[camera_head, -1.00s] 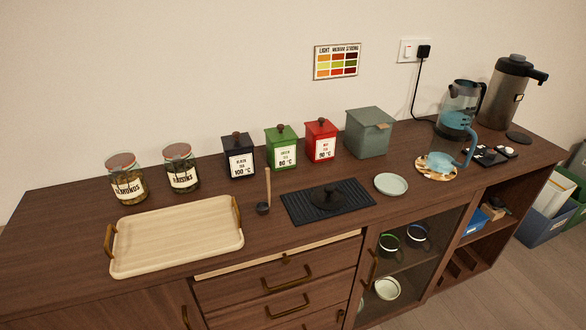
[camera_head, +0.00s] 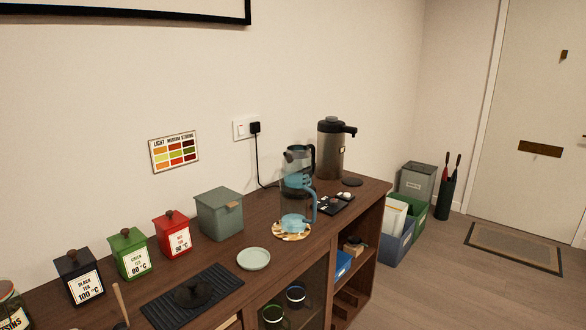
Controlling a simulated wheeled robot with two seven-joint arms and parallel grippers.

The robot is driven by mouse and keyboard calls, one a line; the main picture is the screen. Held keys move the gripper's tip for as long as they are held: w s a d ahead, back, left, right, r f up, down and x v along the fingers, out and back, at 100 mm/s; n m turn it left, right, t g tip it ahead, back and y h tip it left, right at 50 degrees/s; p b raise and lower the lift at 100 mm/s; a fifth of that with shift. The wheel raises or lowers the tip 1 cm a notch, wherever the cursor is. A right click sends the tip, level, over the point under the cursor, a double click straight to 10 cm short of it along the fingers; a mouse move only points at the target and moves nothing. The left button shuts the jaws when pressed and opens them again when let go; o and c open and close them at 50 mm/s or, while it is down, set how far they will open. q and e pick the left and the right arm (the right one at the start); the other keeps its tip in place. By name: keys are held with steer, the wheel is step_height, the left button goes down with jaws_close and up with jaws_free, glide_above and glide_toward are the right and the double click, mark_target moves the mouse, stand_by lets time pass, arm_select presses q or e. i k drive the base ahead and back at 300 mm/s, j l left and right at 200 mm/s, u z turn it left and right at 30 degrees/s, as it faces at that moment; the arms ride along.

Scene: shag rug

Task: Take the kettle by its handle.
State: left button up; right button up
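A clear glass kettle (camera_head: 291,156) with a black handle (camera_head: 313,156) on its right side stands upright at the back of the wooden counter. A black cord runs from the wall plug down behind the counter items towards it. A clear glass jug (camera_head: 284,205) with a blue handle stands in front of the kettle on a round patterned coaster (camera_head: 290,236). The jug hides the lower part of the kettle. Neither of my grippers is in view.
A tall steel dispenser (camera_head: 330,150) stands right of the kettle. A small black tray (camera_head: 337,204) lies in front of it. A grey-green box (camera_head: 219,214), a pale saucer (camera_head: 254,259) and coloured tea tins are left. The counter (camera_head: 372,188) ends at the right.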

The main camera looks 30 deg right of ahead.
mark_target(299, 157)
steer(key=i+l, duration=0.15)
steer(key=l, duration=0.25)
steer(key=i+l, duration=0.15)
steer(key=l, duration=0.25)
steer(key=i+l+u, duration=0.1)
steer(key=l, duration=0.3)
steer(key=i+l, duration=0.15)
steer(key=l, duration=0.25)
steer(key=i+l, duration=0.1)
steer(key=l, duration=0.35)
steer(key=i+l+u, duration=0.1)
steer(key=l, duration=0.3)
